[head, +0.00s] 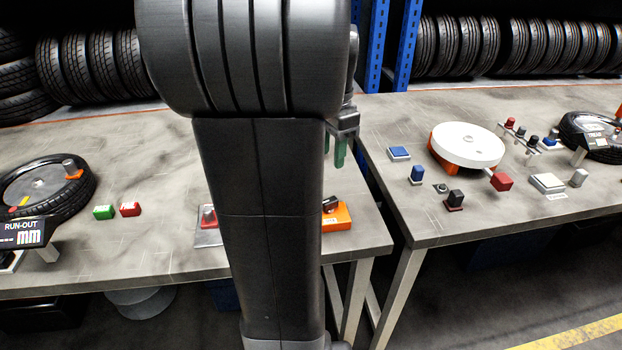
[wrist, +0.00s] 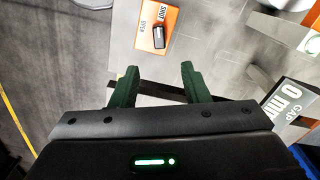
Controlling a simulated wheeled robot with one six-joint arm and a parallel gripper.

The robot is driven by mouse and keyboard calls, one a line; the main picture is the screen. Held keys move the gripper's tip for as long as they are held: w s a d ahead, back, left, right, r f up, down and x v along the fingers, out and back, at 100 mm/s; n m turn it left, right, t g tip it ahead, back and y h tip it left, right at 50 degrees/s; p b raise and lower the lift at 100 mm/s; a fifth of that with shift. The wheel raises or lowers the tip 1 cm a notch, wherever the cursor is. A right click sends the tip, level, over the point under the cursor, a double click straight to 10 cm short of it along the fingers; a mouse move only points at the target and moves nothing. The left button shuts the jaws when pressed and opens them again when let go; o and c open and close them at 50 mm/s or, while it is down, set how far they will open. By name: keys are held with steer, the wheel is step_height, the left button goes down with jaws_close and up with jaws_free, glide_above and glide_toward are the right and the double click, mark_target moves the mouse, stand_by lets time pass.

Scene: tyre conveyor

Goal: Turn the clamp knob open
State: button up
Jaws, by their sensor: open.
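The clamp knob is a small black bar-shaped knob (wrist: 158,37) on an orange plate (wrist: 172,27) with SHUT and OPEN labels. In the wrist view its long side runs roughly up and down the picture, with SHUT near its upper end and OPEN to its left. In the head view the knob (head: 330,203) and orange block (head: 339,219) sit near the left bench's right edge, partly hidden by my arm. My gripper (wrist: 159,70) is open and empty, its green fingers apart and short of the knob in the picture. In the head view the gripper (head: 333,150) shows above the block.
A red part on a pale plate (head: 208,217) lies left of my arm. Green (head: 104,212) and red (head: 130,209) blocks sit further left. A gap separates the left bench from the right bench (head: 420,215).

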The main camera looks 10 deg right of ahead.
step_height(320, 180, down, 14)
steer(key=shift+d+r+b, duration=0.1)
steer(key=shift+r+b, duration=0.05)
steer(key=shift+b, duration=0.2)
jaws_close()
